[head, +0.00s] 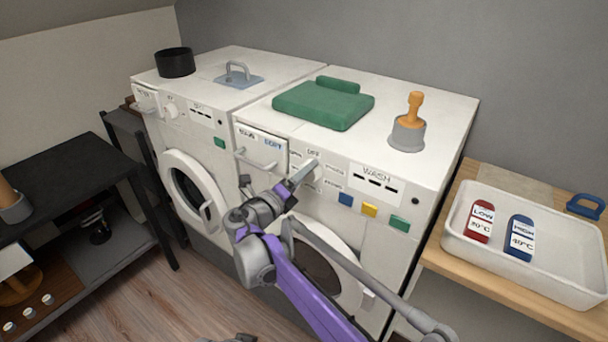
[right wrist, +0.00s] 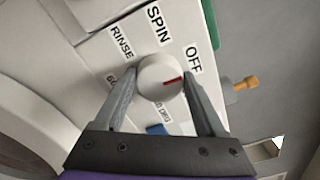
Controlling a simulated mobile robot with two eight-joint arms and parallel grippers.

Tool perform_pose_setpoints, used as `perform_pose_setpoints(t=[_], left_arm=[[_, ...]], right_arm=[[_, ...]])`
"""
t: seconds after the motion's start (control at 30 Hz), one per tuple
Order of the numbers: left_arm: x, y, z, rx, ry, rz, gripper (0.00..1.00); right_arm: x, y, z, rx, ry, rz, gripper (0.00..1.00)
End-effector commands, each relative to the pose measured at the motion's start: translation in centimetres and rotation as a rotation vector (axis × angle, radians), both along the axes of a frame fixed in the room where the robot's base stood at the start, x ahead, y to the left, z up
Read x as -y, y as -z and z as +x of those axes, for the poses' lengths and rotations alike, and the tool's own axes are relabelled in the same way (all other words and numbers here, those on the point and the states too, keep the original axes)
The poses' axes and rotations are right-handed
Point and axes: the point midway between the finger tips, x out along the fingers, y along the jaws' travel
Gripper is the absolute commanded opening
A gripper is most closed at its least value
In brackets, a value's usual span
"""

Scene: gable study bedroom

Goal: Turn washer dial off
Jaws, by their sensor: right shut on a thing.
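The washer (head: 440,130) is the right one of two white machines. Its dial (head: 319,172) sits on the front panel. In the right wrist view the dial (right wrist: 158,76) is a round white knob with a red mark pointing right, a little below the OFF label (right wrist: 193,60). SPIN and RINSE labels lie above and left of it. My right gripper (head: 304,173) is at the dial, with one finger on each side; its fingers (right wrist: 160,82) are shut on the knob in the wrist view. A small grey part at the head view's bottom edge may be my left gripper; its jaws are hidden.
The detergent drawer (head: 262,150) is left of the dial. A white tray (head: 455,245) sits on a wooden shelf at right. A black table (head: 70,172) stands at left.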

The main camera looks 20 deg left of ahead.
Motion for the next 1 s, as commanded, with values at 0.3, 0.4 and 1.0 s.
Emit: perform_pose_setpoints(t=[0.3,0.4,1.0], left_arm=[[0.0,0.0,0.0,0.0,0.0,0.0,0.0],[0.0,0.0,0.0,0.0,0.0,0.0,0.0],[0.0,0.2,0.0,-0.001,0.0,0.0,0.0]], right_arm=[[0.2,-0.1,0.1,-0.001,0.003,-0.01,0.17],[0.2,-0.1,0.1,-0.001,0.004,-0.01,0.17],[-0.7,0.0,-1.6,-0.003,-0.003,-0.006,1.0]])
